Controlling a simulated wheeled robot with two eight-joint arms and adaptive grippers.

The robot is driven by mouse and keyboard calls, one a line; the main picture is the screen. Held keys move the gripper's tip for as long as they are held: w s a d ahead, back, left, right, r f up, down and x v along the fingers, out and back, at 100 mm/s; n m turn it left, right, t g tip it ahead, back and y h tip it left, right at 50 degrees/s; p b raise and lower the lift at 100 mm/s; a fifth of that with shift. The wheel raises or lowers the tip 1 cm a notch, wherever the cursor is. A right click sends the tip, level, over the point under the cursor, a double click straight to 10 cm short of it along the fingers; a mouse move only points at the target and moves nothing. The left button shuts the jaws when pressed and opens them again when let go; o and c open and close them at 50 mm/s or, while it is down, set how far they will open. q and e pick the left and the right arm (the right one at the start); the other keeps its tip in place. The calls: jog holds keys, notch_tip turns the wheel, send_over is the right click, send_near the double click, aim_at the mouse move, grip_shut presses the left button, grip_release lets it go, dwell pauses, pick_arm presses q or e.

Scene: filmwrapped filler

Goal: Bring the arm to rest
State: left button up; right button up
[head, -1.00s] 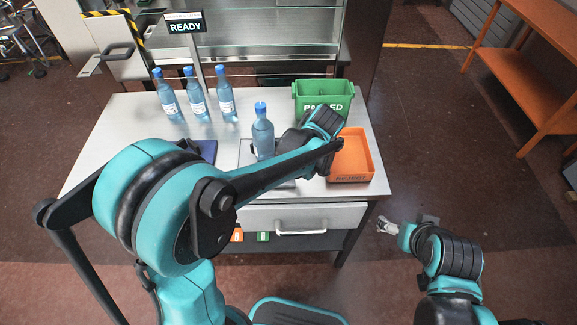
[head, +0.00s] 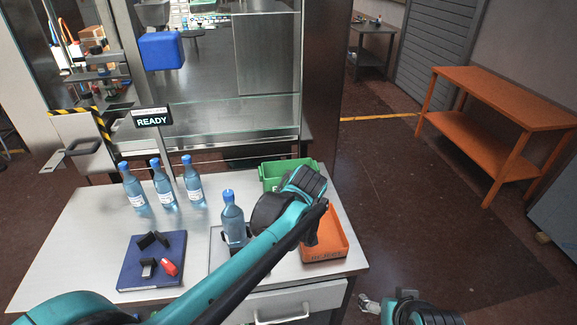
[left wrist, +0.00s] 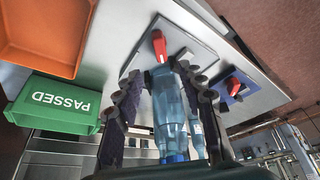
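A blue bottle (head: 232,222) stands upright on a grey plate (head: 218,262) on the table. My left arm reaches in from the lower left, and its gripper is just right of this bottle, its fingers mostly hidden in the head view. In the left wrist view my left gripper (left wrist: 165,90) has its fingers apart, with the bottle (left wrist: 168,112) showing between them. Whether a finger touches it I cannot tell. A red part (left wrist: 158,45) is at the plate. My right gripper (head: 370,303) is low at the bottom edge, away from the table, holding nothing visible.
Several blue-capped bottles (head: 164,187) stand at the back left. A green PASSED bin (head: 270,176) and an orange bin (head: 335,245) are beside my left wrist. A blue pad (head: 140,275) holds dark parts and a red part. An orange bench (head: 495,95) stands right, across open floor.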

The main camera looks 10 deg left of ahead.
pick_arm(q)
jog(key=shift+a, duration=0.1)
jog(key=s+a+m+t+h, duration=0.2)
jog(key=s+a+m, duration=0.1)
jog(key=s+m, duration=0.3)
jog(key=s+a+f+m+t+h, duration=0.1)
jog(key=s+a+m+t, duration=0.2)
jog(key=s+m, duration=0.3)
jog(key=shift+s+a+f+h, duration=0.15)
jog(key=shift+s+a+h, duration=0.25)
jog(key=shift+s+a, duration=0.6)
jog(key=shift+s+d, duration=0.25)
